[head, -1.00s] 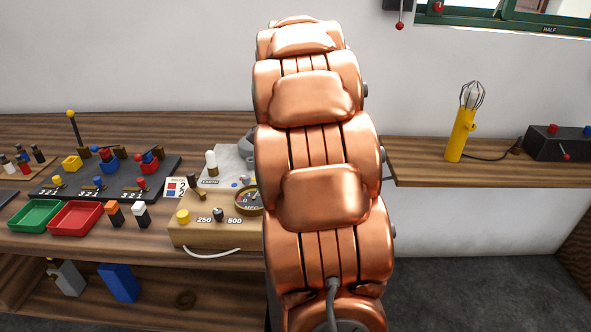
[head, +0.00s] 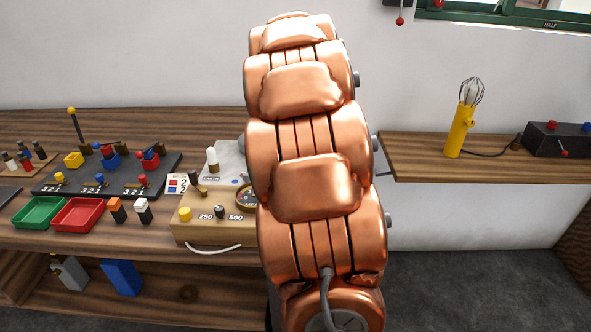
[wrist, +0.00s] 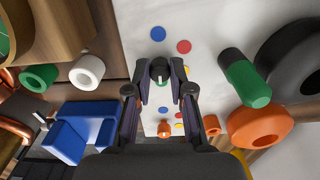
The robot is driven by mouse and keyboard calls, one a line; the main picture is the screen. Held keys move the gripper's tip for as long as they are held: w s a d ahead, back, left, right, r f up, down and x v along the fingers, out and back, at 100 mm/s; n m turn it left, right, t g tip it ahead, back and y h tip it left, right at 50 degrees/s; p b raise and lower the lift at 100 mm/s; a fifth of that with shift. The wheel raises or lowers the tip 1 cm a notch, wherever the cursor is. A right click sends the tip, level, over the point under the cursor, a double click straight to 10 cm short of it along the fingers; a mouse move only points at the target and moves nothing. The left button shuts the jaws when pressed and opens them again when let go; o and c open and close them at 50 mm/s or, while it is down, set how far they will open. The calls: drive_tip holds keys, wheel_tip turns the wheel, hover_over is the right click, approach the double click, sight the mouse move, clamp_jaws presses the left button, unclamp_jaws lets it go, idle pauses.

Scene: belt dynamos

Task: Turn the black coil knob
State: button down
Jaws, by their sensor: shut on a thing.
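In the wrist view my gripper (wrist: 159,88) has its two dark fingers on either side of a dark round knob (wrist: 159,72) with a pale pointer line. The fingers are shut on it, over a pale panel (wrist: 134,20) with coloured dots. In the head view my copper arm hides the gripper and this knob. Another small black knob (head: 219,212) stands between the marks 250 and 500 on a beige box (head: 212,233), beside a yellow knob (head: 184,214).
A round gauge (head: 246,197) is partly behind my arm. In the wrist view a green cylinder (wrist: 240,72), an orange ring (wrist: 256,126) and a blue block (wrist: 85,130) surround the gripper. Green (head: 38,229) and red (head: 77,230) trays lie at left in the head view.

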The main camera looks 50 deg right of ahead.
drive_tip(key=c, duration=1)
unclamp_jaws()
drive_tip(key=shift+r, duration=0.1)
drive_tip(key=shift+r, duration=5.9)
